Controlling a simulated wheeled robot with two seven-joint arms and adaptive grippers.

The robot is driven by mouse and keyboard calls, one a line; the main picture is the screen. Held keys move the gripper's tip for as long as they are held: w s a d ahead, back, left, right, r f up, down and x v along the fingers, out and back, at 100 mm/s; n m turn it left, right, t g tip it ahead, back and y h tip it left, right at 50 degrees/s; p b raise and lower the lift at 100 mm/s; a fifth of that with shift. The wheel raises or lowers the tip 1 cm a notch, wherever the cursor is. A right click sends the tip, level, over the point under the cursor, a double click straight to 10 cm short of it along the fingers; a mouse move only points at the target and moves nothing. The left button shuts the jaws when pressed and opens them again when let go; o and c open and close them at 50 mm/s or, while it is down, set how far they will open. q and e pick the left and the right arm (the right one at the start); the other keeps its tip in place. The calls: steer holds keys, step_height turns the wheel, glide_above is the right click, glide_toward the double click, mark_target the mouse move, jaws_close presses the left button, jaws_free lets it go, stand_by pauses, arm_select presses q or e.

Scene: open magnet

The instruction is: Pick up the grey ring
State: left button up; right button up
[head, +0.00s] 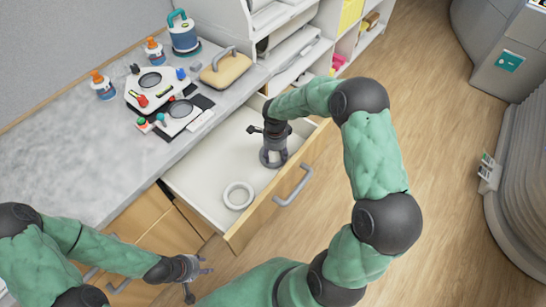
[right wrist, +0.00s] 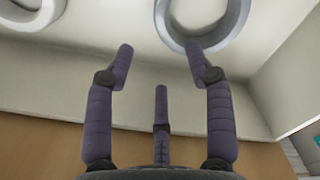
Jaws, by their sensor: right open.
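The grey ring (head: 272,166) lies in the open drawer, towards its far right end. In the right wrist view the grey ring (right wrist: 162,22) is at the top, cut off by the frame edge. My right gripper (head: 274,137) is over the ring with its fingers spread. In the wrist view one fingertip of this gripper (right wrist: 160,62) overlaps the ring's near edge; I cannot tell if they touch. Nothing is between the fingers. My left gripper (head: 193,277) is low in the head view, outside the drawer, with its fingers apart and empty.
A white ring (head: 238,206) lies in the drawer (head: 205,168), left of and nearer than the grey one; it also shows in the wrist view (right wrist: 28,27). The drawer walls and handle (head: 293,187) are close by. The counter (head: 60,150) holds bottles and a device.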

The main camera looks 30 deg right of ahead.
mark_target(275, 164)
step_height(275, 164, down, 3)
steer(key=shift+r+b, duration=0.15)
steer(key=shift+b, duration=0.15)
steer(key=f+b, duration=0.1)
steer(key=f, duration=0.1)
steer(key=f+b, duration=0.1)
steer(key=f, duration=0.2)
steer(key=shift+w+d, duration=0.1)
steer(key=shift+d, duration=0.1)
steer(key=shift+r, duration=0.1)
steer(key=shift+c, duration=0.3)
jaws_close()
